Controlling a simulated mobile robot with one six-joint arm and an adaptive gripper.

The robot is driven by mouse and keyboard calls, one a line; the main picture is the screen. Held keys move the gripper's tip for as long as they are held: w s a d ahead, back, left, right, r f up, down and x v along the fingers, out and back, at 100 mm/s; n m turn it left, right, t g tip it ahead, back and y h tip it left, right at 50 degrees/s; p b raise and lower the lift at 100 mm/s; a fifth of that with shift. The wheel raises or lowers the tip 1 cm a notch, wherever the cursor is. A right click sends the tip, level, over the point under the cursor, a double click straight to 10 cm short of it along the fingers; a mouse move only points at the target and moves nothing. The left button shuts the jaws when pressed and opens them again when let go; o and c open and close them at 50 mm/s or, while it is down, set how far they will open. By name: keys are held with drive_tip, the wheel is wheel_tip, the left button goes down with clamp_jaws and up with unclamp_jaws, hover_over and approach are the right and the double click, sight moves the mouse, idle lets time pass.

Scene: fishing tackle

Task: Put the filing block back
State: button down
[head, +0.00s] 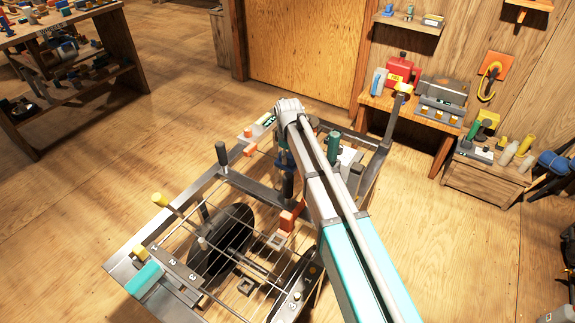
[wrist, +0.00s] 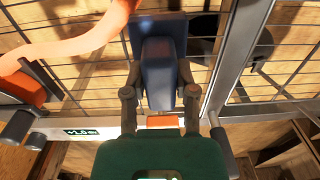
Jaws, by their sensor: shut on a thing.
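My gripper (wrist: 160,82) is shut on a dark blue block, which I take to be the filing block (wrist: 158,62). One finger lies on each side of it in the wrist view. A wider dark blue plate shows behind the block's far end. I cannot tell whether the block is lifted clear or touches the wire rack beneath. In the head view my arm reaches over the metal-framed rack (head: 240,183), and the gripper is mostly hidden behind the arm near the rack's far side.
An orange curved piece (wrist: 75,45) lies left of the block. A metal rail (wrist: 235,55) runs along its right. In the head view, a green-handled item (head: 333,147) stands close right of my arm. A wooden bench (head: 395,108) with a red box is behind; open floor lies left.

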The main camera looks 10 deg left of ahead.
sight(288, 154)
drive_tip(key=shift+f+b, duration=1.75)
drive_tip(key=shift+f, duration=0.1)
drive_tip(key=shift+f, duration=0.1)
drive_tip(key=shift+c, duration=2)
unclamp_jaws()
drive_tip(key=shift+r, duration=0.2)
wheel_tip(288, 154, up, 12)
drive_tip(key=p, duration=1.2)
drive_tip(key=shift+w, duration=0.1)
